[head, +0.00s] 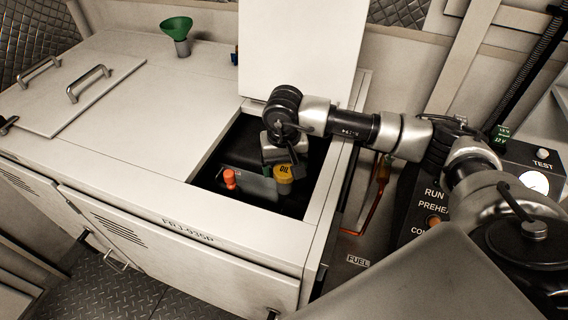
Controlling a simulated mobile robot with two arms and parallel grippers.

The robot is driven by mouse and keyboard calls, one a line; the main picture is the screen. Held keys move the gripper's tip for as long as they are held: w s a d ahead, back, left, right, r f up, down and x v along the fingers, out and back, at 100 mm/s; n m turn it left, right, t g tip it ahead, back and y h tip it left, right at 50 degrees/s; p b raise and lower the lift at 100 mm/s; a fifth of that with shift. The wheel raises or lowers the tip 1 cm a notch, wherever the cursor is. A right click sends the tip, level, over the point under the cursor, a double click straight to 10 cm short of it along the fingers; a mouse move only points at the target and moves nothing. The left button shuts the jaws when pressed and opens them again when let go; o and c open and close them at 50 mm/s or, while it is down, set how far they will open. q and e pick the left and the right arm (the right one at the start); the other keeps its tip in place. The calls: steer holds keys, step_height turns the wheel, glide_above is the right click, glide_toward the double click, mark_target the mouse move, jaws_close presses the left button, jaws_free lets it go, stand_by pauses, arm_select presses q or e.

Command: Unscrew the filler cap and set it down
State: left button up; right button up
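The yellow filler cap (284,175), marked OIL, shows inside the dark open hatch in the white cabinet top. It appears upright, and its upper left side is partly covered by my gripper. My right gripper (275,158) reaches down into the hatch from the right, with its fingers at the cap's upper edge. The wrist hides much of the fingers, so I cannot tell whether they touch or grip the cap. My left gripper is not in view.
An orange-red handle (230,178) stands left of the cap. The raised white lid (300,45) is behind the hatch. A green funnel (176,28) stands at the back left. The cabinet top (150,105) left of the hatch has free room. A control panel (520,170) is at right.

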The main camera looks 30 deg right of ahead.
steer(key=m+b, duration=0.1)
steer(key=m, duration=0.3)
steer(key=shift+s+d+f, duration=0.1)
steer(key=shift+d, duration=0.05)
steer(key=m+b, duration=0.1)
steer(key=m, duration=0.4)
steer(key=shift+s+d, duration=0.1)
steer(key=shift+c, duration=0.3)
